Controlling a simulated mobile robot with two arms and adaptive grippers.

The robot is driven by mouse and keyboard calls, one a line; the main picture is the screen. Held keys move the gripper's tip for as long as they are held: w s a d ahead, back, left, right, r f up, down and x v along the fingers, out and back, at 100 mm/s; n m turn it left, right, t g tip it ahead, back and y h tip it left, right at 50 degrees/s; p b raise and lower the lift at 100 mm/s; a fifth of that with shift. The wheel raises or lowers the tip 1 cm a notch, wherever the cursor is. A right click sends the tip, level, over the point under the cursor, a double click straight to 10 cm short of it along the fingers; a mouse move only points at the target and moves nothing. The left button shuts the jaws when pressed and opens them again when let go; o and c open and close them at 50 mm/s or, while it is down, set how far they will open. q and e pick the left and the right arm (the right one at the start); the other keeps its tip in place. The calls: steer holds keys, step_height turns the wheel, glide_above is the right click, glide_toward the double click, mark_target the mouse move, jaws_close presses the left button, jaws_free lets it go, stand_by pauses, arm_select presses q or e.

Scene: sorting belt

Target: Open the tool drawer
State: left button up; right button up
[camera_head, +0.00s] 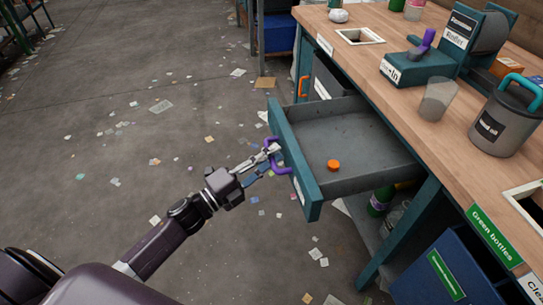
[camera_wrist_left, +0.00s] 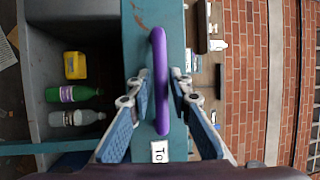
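The tool drawer (camera_head: 365,145) is grey inside with a teal front (camera_head: 295,165), and it stands well out from the bench. An orange round cap (camera_head: 333,165) lies on its floor. A purple bar handle (camera_head: 284,170) is on the drawer front; it runs upright through the middle of the left wrist view (camera_wrist_left: 159,75). My left gripper (camera_head: 265,160) is at the handle. In the left wrist view its fingers (camera_wrist_left: 160,85) lie on either side of the bar, with narrow gaps showing, so it looks open around it. My right gripper is not in view.
The wooden bench top (camera_head: 400,80) holds a teal machine (camera_head: 420,65), a clear cup (camera_head: 437,99) and a grey canister (camera_head: 500,120). A blue bin (camera_head: 450,270) stands below. The littered floor at left is open.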

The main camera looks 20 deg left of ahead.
arm_select(q)
steer(key=shift+s+a, duration=0.15)
steer(key=shift+s, duration=0.05)
steer(key=v, duration=1.1)
steer(key=shift+s, duration=0.2)
steer(key=shift+a, duration=0.1)
